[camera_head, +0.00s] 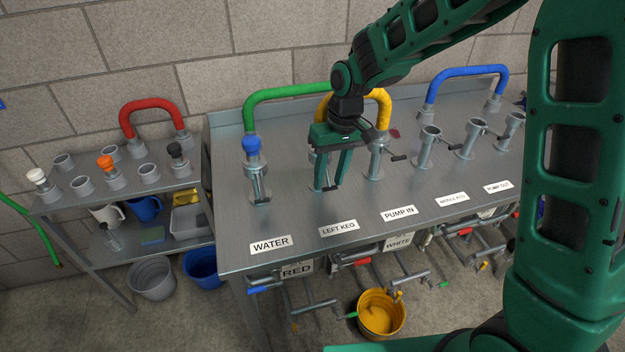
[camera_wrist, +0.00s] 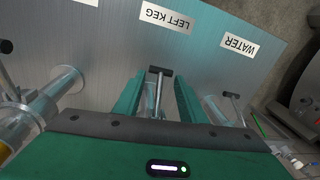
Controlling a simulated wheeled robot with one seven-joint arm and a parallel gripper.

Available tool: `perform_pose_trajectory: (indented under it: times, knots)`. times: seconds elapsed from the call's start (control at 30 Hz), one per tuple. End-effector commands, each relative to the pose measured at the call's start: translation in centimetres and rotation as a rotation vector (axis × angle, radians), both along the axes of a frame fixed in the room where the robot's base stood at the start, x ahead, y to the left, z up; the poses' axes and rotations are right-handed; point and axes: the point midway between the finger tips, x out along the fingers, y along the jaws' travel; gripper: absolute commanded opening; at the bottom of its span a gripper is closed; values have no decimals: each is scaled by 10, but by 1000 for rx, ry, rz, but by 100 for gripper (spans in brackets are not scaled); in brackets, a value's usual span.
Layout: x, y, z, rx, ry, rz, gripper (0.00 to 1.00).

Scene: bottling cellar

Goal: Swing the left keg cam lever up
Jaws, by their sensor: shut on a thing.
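The left keg cam lever (camera_wrist: 158,96) is a thin metal rod with a black crossbar end, seen between my fingers in the wrist view. It points toward the LEFT KEG label (camera_wrist: 166,17). My gripper (camera_head: 331,186) is at the left keg coupling (camera_head: 313,157) in the head view, fingers pointing down, shut on the lever. Much of this coupling is hidden behind my gripper. The LEFT KEG label (camera_head: 338,228) lies in front of it on the steel bench.
The water coupling (camera_head: 254,178) with its blue cap and lever stands close left. The pump in coupling (camera_head: 376,160), with its lever sticking out right, stands close right. Green (camera_head: 290,91) and yellow (camera_head: 384,105) hose bends arch behind. The bench front (camera_head: 300,205) is clear.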

Motion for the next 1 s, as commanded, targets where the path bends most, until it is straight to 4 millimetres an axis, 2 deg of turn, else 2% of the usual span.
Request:
perform_pose_trajectory:
  times: [0.13, 0.43, 0.47, 0.5, 0.83, 1.0]
  knots:
    - [1, -9, 1, -4, 22, -13, 0]
    - [1, -11, 1, -5, 24, -15, 0]
    - [1, -11, 1, -5, 23, -15, 44]
    - [1, -11, 1, -5, 23, -15, 54]
    - [2, -13, 3, -4, 21, -17, 55]
    - [4, -14, 18, -3, 19, -18, 55]
